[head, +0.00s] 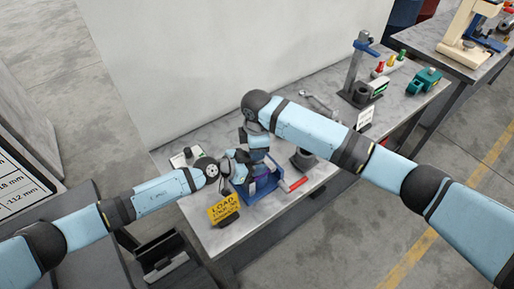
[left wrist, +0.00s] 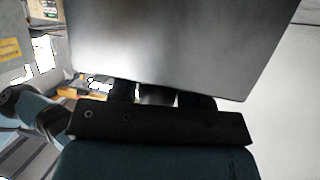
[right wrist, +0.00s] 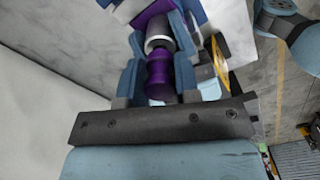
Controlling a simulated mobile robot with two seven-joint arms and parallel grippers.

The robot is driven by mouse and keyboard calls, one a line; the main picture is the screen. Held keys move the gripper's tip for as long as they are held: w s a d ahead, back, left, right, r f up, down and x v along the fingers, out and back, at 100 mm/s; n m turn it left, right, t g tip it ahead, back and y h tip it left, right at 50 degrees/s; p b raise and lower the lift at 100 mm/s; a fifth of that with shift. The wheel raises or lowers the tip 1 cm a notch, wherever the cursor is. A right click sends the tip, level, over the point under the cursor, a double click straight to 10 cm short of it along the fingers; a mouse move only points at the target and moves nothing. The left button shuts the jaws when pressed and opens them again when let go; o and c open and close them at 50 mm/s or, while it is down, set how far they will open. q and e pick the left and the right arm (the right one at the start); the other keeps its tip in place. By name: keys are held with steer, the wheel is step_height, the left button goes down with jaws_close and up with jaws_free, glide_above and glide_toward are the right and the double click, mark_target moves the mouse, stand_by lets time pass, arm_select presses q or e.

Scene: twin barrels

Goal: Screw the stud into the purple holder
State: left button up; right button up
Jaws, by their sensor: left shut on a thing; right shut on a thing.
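My right gripper (right wrist: 160,78) is shut on a round purple piece (right wrist: 160,80) with a grey metal collar (right wrist: 158,38), held between its blue fingers. More purple (right wrist: 150,14) shows just beyond the collar; I cannot tell where the stud ends and the holder begins. In the head view, purple (head: 264,182) shows in a blue fixture (head: 268,187) below my right gripper (head: 257,152). My left gripper (head: 238,166) comes in from the left beside the fixture. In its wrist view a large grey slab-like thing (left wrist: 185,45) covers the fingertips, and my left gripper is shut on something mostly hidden.
A yellow sign (head: 223,208) stands at the bench's front edge. A red-handled tool (head: 293,185) lies right of the fixture. A wrench (head: 318,103) and a dark stand with a blue top (head: 362,70) are farther back. The grey bench (head: 222,238) has bare room at its front.

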steer(key=shift+f, duration=0.5)
steer(key=o, duration=0.9)
steer(key=shift+r, duration=2.2)
